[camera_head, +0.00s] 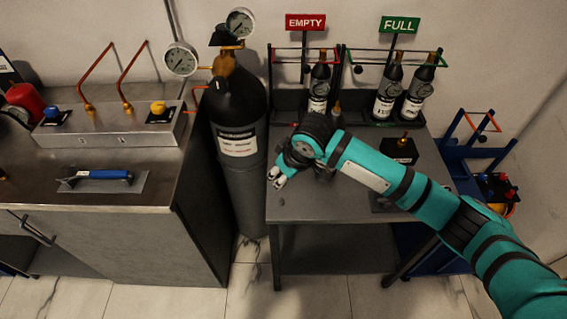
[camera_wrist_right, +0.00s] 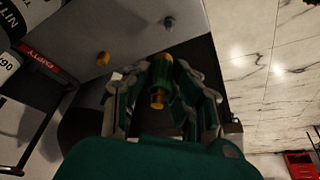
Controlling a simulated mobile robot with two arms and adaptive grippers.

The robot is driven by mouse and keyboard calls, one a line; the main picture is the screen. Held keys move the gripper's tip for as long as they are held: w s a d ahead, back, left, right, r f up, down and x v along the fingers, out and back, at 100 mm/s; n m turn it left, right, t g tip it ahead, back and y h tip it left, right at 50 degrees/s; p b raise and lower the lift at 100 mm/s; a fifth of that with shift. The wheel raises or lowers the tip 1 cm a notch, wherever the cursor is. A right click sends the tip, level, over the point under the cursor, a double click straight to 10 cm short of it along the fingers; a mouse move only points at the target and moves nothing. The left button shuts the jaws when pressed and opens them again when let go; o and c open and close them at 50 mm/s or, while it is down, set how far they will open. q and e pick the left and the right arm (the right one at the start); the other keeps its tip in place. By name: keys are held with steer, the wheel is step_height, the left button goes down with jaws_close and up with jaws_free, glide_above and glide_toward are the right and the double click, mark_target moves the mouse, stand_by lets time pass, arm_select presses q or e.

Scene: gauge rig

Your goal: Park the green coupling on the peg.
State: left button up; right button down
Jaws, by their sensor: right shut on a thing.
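In the right wrist view a green coupling (camera_wrist_right: 162,72) with a brass end sits between the fingers of my right gripper (camera_wrist_right: 160,88), which is shut on it. In the head view my right gripper (camera_head: 277,178) is above the left front part of the grey bench (camera_head: 315,225); the coupling is not clearly visible there. A small grey stub (camera_wrist_right: 168,22) shows beyond the coupling in the wrist view, apart from it; it may be the peg, but I cannot tell for sure. My left gripper is not in view.
A tall black gas cylinder (camera_head: 240,185) stands just left of the bench. Small dark bottles (camera_head: 388,92) stand in racks behind, under EMPTY (camera_head: 305,22) and FULL (camera_head: 399,25) signs. A black block (camera_head: 401,151) sits right of my arm. The bench front is mostly clear.

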steer(key=shift+f, duration=0.25)
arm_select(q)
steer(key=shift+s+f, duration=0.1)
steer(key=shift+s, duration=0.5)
arm_select(e)
steer(key=shift+r+p, duration=0.15)
steer(key=shift+p, duration=0.5)
steer(key=shift+f+b, duration=0.95)
steer(key=shift+f, duration=1.75)
arm_select(q)
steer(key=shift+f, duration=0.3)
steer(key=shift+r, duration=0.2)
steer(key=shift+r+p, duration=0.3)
steer(key=shift+p, duration=0.25)
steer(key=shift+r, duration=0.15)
